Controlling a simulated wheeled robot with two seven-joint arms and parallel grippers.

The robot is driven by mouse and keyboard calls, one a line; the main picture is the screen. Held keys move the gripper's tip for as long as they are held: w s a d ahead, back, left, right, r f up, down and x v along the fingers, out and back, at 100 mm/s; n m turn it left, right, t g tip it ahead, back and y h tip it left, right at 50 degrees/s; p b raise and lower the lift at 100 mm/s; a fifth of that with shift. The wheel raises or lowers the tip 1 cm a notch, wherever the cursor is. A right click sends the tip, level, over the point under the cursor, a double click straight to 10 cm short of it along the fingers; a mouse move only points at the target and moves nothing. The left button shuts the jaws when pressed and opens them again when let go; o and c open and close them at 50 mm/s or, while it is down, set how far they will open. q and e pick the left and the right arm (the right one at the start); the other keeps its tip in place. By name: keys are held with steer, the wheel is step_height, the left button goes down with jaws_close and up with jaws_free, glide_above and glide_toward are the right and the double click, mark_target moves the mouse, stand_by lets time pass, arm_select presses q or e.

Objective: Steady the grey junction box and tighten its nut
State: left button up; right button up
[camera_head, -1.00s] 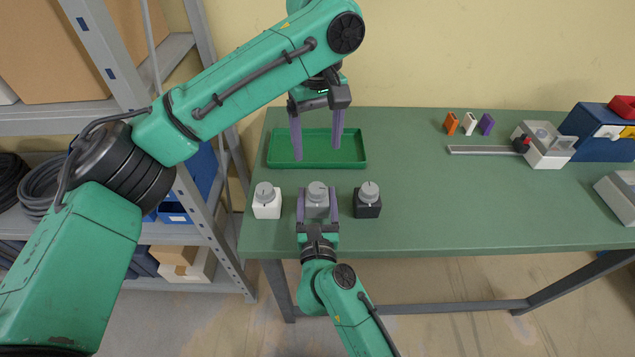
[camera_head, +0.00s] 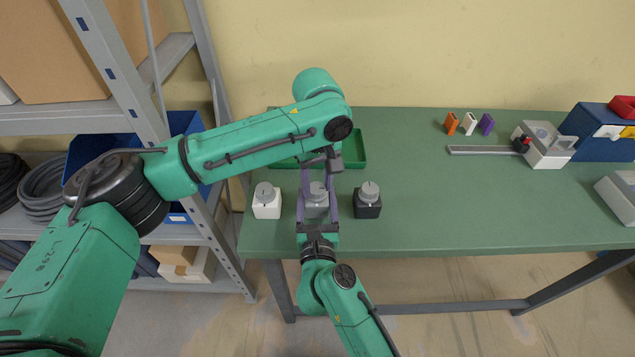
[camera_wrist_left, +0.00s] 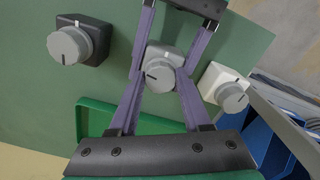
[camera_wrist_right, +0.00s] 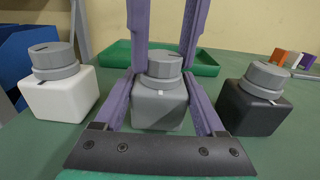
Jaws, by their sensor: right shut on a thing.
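The grey junction box (camera_head: 317,211) stands upright on the table between a white box (camera_head: 266,208) and a black box (camera_head: 367,208). My right gripper (camera_head: 317,204) is shut on the grey box, one purple finger along each side. My left gripper (camera_head: 318,182) points down over the box, its fingers apart on either side of the nut.
A green tray (camera_head: 357,160) lies behind the boxes, partly hidden by my left arm. Orange, white and purple pieces (camera_head: 469,124) and a grey fixture with a bar (camera_head: 545,152) stand to the right. The mid-right table is clear.

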arm_select(q)
jaws_close()
steer(key=shift+m, duration=0.4)
steer(key=m, duration=0.2)
steer(key=shift+m, duration=0.3)
steer(key=m, duration=0.4)
steer(key=shift+m, duration=0.3)
steer(key=m, duration=0.4)
steer(key=shift+a, duration=0.1)
arm_select(e)
steer(key=shift+f, duration=0.1)
arm_select(q)
steer(key=shift+r+m, duration=0.1)
steer(key=shift+m, duration=2.1)
